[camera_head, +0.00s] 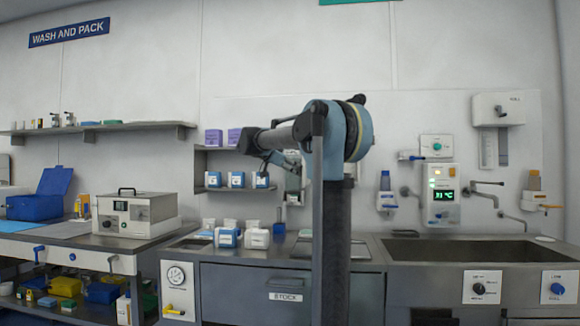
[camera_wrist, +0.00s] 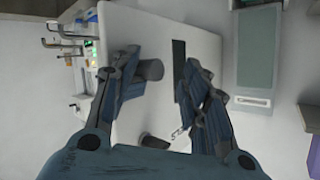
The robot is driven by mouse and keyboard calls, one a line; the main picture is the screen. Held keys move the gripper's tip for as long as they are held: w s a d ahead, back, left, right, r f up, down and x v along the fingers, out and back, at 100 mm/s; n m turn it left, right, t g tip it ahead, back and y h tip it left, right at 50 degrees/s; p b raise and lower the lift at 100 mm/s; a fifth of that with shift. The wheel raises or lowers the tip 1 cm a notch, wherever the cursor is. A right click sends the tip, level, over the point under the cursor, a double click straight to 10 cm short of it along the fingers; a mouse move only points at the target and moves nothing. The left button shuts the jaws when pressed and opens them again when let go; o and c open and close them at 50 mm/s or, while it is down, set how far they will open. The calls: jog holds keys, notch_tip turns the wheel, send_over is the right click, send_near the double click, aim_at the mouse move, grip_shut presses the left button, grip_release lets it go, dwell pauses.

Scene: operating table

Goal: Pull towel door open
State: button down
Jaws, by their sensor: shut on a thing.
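A white panel (camera_wrist: 205,35), which looks like the towel door, fills the middle of the wrist view. It has a dark slot in it and a grey round knob (camera_wrist: 150,70). My gripper (camera_wrist: 165,65) is around this knob, its left finger close against it and its right finger over the slot's side. The grip point itself is partly hidden by the fingers. In the head view my arm reaches to the back wall, and a pale unit (camera_head: 293,184) shows there, mostly hidden behind my arm.
A second dark cylinder (camera_wrist: 154,141) and a small hook sit low on the panel. A grey-windowed box (camera_wrist: 255,55) is to its right. In the head view, shelved boxes (camera_head: 237,180) stand left of my arm and a sink (camera_head: 470,250) lies right.

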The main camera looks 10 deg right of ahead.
jog(key=shift+w+d+r, duration=0.1)
jog(key=shift+w+r, duration=0.1)
jog(key=shift+w, duration=0.15)
jog(key=c, duration=1.5)
grip_release()
jog(key=shift+o, duration=0.4)
jog(key=shift+w+f, duration=0.25)
jog(key=shift+s, duration=0.15)
jog(key=shift+c, duration=0.2)
jog(key=v, duration=1.2)
